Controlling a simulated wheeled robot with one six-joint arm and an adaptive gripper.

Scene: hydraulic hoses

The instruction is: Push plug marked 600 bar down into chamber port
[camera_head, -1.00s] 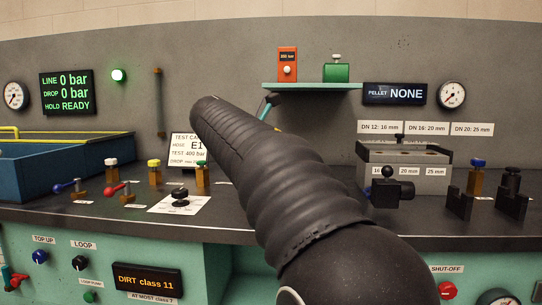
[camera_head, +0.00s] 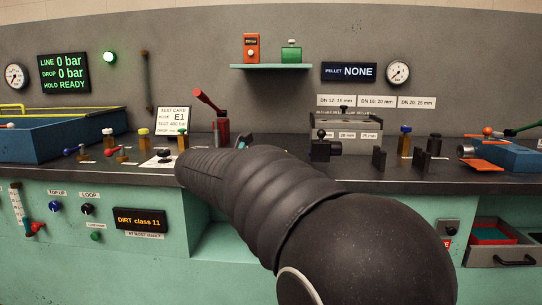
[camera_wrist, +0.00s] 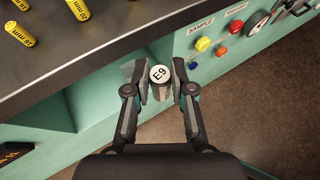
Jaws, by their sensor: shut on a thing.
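I cannot make out a plug marked 600 bar in either view. Small plugs with blue, white, yellow and green tops stand on the bench's left, among them a yellow-topped one (camera_head: 144,144). A black knob (camera_head: 163,156) sits on a white plate beside them. I cannot tell which thing is the chamber port.
A red-handled device (camera_head: 222,127) stands behind my arm. A grey block (camera_head: 346,138) and black holders stand right of centre. A blue bin (camera_head: 60,137) is at left, and an open drawer (camera_head: 514,260) is at lower right.

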